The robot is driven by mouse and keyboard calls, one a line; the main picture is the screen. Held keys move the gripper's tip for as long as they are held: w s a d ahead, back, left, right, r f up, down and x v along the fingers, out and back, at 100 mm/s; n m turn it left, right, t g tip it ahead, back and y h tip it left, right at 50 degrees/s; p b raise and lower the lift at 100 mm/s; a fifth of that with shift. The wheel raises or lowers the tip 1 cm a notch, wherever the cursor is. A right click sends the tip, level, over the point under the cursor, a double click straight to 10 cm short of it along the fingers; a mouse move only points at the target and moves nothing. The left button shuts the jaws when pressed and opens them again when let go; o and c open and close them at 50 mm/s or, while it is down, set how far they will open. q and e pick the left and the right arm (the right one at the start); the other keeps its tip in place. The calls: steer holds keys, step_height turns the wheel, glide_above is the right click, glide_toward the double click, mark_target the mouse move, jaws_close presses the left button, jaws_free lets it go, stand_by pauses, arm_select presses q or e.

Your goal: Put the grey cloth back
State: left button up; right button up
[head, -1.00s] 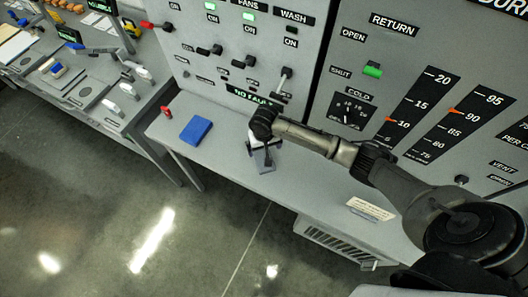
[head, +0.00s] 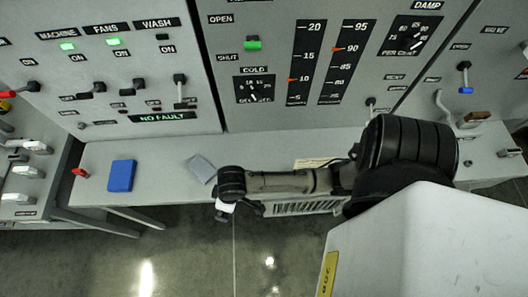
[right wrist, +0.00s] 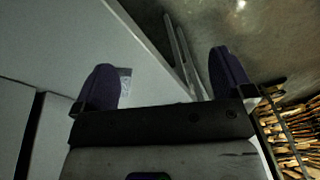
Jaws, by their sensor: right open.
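The grey cloth (head: 201,168) is a flat grey square lying at an angle on the grey ledge (head: 265,150), to the right of a blue pad. My right gripper (head: 223,214) is at the ledge's front edge, below and right of the cloth in the head view, apart from it. In the right wrist view the right gripper (right wrist: 165,80) has its two dark fingers wide apart with nothing between them. My left gripper is not in view.
The control panel (head: 150,75) with levers and dials rises behind the ledge. A paper label (head: 312,163) lies near my right arm. The floor in front is clear.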

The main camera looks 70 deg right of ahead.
steer(key=s+d+r+n+t+h, duration=0.1)
steer(key=s+r, duration=0.3)
steer(key=s, duration=0.7)
steer(key=shift+s+d+r, duration=0.4)
steer(key=shift+d, duration=0.05)
